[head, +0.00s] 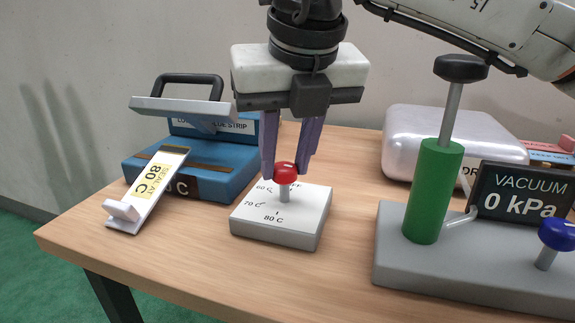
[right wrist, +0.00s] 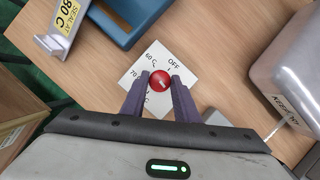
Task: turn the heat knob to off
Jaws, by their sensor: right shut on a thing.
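The heat knob is a red ball (head: 286,173) on a short grey stem, standing on a white dial box (head: 290,221) marked OFF, 60 C, 70 C and 80 C. In the right wrist view the red knob (right wrist: 160,80) has a small pale mark on it. My right gripper (head: 288,172) comes straight down from above, its purple fingers closed on either side of the knob. In the right wrist view the OFF label shows beyond the knob, and my fingers partly cover the lower labels. Where the knob points is hard to tell. My left gripper is not in view.
A blue sealing machine (head: 235,183) with a raised handle is at left, with a "SEAL AT 80 C" card on a stand (head: 155,182) before it. A grey vacuum base (head: 397,262) with a green cylinder (head: 433,190) is at right. A silver box (head: 445,135) stands behind.

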